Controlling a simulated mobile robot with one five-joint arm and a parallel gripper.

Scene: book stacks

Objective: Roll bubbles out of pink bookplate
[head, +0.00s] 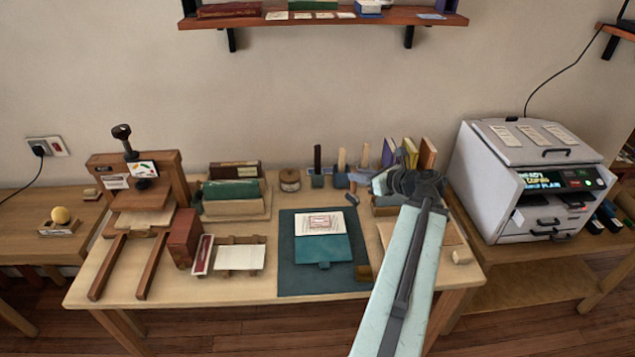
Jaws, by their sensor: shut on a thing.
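A pale bookplate with pinkish print (320,221) lies on the cream upper part of an open teal book (322,249). The book lies on a dark blue-green mat (290,285) at the table's middle. My arm reaches in from the lower right and bends left. My gripper (356,184) is up and to the right of the bookplate, near the mat's back right corner. It is shut on a small tool with a brown part (352,198), apart from the bookplate in the picture. The tool's exact shape is too small to tell. Bubbles in the bookplate cannot be made out.
A wooden press (140,200) stands at the left of the table. Book racks (235,208) and a spool (290,180) stand behind. Several upright handled tools (318,165) are at the back. A grey copier (530,180) is at the right. My arm hides part of the right side.

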